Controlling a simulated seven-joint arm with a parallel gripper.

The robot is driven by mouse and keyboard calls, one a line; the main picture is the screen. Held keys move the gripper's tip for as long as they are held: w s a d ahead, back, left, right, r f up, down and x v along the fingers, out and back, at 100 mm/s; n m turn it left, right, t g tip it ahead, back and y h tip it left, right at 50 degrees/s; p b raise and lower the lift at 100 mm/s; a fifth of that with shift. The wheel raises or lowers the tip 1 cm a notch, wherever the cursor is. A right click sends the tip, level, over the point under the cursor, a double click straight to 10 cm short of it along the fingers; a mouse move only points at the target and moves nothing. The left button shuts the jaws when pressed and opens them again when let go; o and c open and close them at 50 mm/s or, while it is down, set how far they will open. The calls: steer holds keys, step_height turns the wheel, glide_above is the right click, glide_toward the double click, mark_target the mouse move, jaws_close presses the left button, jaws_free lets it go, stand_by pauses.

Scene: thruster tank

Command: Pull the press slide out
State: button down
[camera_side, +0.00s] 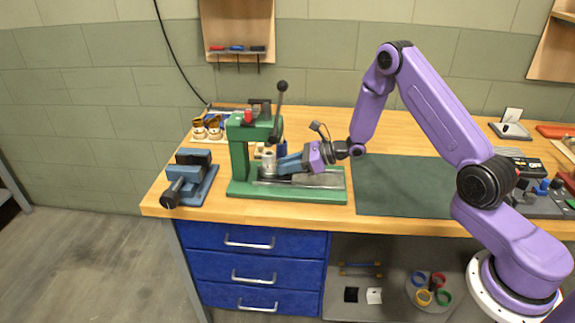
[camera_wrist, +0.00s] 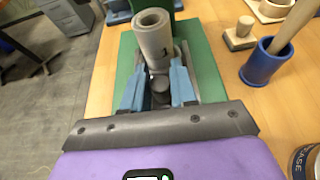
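The green press (camera_side: 240,158) stands on the wooden bench with its black-knobbed lever raised. Its grey slide (camera_side: 320,181) lies along the green base. A grey hollow cylinder (camera_side: 269,162) stands upright at the press end of the slide; it also shows in the wrist view (camera_wrist: 152,42). My gripper (camera_side: 282,164) is low over the slide, reaching left towards the cylinder. In the wrist view its blue fingers (camera_wrist: 158,78) are apart, on either side of a dark round knob (camera_wrist: 160,87) in front of the cylinder. Whether they touch the knob is unclear.
A blue vise (camera_side: 190,178) stands left of the press. A dark green mat (camera_side: 403,185) lies clear to the right. In the wrist view, a blue cup (camera_wrist: 266,62) with a wooden handle in it and a wooden stamp-like piece (camera_wrist: 241,33) stand right of the press.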

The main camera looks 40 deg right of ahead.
steer(key=s+d, duration=0.8)
steer(key=d, duration=0.1)
steer(key=shift+s, duration=0.4)
steer(key=c, duration=1)
jaws_free()
steer(key=shift+a, duration=0.1)
steer(key=v, duration=1.7)
steer(key=shift+s, duration=0.25)
